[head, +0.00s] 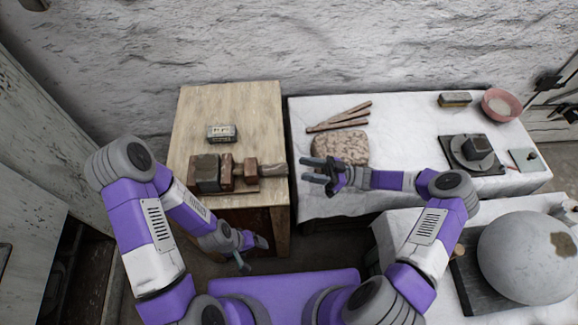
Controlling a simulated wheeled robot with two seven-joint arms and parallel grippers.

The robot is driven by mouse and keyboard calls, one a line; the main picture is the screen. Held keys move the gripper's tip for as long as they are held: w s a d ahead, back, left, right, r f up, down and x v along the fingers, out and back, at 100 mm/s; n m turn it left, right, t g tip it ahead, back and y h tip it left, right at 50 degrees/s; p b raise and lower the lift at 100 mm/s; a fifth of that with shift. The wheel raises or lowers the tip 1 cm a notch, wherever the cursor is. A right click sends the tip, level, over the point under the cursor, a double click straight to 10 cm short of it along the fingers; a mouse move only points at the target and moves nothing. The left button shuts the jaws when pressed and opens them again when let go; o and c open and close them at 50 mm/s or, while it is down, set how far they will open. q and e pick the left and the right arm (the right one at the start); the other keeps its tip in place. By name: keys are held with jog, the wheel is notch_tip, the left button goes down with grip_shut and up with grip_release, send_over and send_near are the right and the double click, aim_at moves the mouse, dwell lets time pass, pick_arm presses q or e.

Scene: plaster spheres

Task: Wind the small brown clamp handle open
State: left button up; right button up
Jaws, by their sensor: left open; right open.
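A brown clamp or vise (226,170) sits along the front of the wooden table. It has a large dark block at its left end and smaller brown blocks toward the right. The small brown handle (272,170) sticks out at its right end, over the table's right edge. My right gripper (307,170) is open, with its fingers pointing left toward the handle. A small gap seems to lie between them. My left gripper (252,253) is open and empty, low in front of the wooden table and well apart from the clamp.
A small labelled box (221,133) lies behind the clamp on the wooden table (250,108). The white-covered table on the right holds a mottled slab (340,147), wooden sticks (340,115), a dark turntable (472,152) and a pink bowl (501,105). A big grey sphere (528,257) stands front right.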

jog(key=shift+s+d, duration=0.1)
jog(key=shift+d, duration=2.65)
jog(key=shift+p, duration=0.3)
